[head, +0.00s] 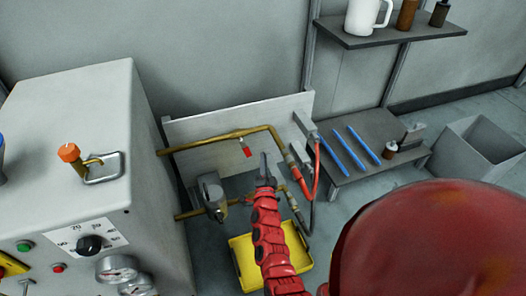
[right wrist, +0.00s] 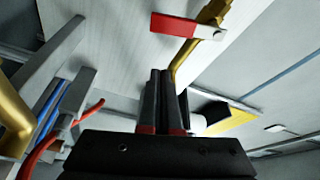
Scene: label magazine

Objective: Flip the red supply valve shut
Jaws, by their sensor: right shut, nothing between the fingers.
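The red supply valve handle (head: 247,152) hangs off the upper brass pipe (head: 205,143) in the head view, set across the pipe's line. In the right wrist view the same red handle (right wrist: 174,25) lies near the top, with a grey metal end at the pipe. My right gripper (head: 264,158) is shut and empty, just right of and a little below the handle in the head view. In the right wrist view its closed fingers (right wrist: 163,76) point up toward the handle, with a visible gap. My left gripper is not in view.
A grey machine cabinet (head: 75,130) stands left. Red and dark hoses run right of my gripper, including a red hose (head: 316,172). A yellow tray (head: 240,262) lies below. A low bench (head: 375,130) holds blue rods. A white backboard (head: 290,110) stands behind the pipes.

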